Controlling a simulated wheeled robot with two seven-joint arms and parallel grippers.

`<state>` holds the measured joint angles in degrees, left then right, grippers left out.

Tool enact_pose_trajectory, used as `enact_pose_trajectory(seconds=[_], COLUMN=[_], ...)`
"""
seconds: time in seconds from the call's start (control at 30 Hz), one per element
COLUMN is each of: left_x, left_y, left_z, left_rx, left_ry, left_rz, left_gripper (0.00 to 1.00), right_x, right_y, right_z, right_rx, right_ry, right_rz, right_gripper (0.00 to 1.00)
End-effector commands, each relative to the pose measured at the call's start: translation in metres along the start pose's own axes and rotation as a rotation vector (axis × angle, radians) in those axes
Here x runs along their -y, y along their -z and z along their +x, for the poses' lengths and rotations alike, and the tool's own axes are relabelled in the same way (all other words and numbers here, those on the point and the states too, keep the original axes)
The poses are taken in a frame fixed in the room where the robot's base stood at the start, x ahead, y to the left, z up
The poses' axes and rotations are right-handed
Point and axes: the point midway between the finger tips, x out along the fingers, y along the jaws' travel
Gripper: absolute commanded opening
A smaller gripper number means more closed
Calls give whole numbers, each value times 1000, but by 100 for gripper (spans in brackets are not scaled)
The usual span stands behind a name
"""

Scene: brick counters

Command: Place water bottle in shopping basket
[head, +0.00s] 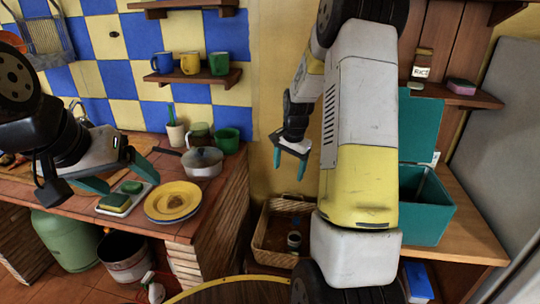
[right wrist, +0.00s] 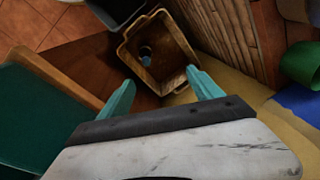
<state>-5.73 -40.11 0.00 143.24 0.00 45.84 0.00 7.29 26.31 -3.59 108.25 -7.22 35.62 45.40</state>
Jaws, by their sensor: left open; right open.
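The wicker shopping basket (head: 262,238) stands low on the floor between the brick counter and the wooden bench; it also shows in the right wrist view (right wrist: 183,62). A small dark bottle with a pale blue part (head: 294,241) is inside the basket, and it shows there in the right wrist view too (right wrist: 146,60). My right gripper (head: 291,163) is open and empty above the basket, apart from the bottle; its fingers also show in the right wrist view (right wrist: 161,85). My left gripper (head: 122,176) is open above the left counter, near the sponge tray.
A teal box (head: 427,218) with an open lid stands on the right bench. A round wooden stool top (head: 235,292) is at the front.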

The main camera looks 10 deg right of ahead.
Motion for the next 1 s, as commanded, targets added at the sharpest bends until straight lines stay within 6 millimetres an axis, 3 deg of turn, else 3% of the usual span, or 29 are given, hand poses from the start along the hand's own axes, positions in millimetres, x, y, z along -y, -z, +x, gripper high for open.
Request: enact_pose_trajectory(seconds=[0.03,0.2,0.4,0.5,0.63,0.8,1.0], left_x=[0,0,0,0,0,0,0], left_y=[0,0,0,0,0,0,0], left_z=[0,0,0,0,0,0,0], left_rx=[0,0,0,0,0,0,0], left_ry=[0,0,0,0,0,0,0], left_rz=[0,0,0,0,0,0,0], left_gripper=[79,79,79,79,79,79,79], right_x=[2,-4,-24,-40,-63,-89,-104], right_y=[-10,-50,-106,-136,-174,-213,-232], right_z=[-29,-106,-178,-205,-230,-246,-250], right_rx=[-16,-56,-118,-153,-204,-262,-295], right_ry=[28,101,182,220,264,305,323], right_rz=[-48,-226,-442,-550,-689,-836,-917], right_gripper=[75,75,75,75,75,75,75])
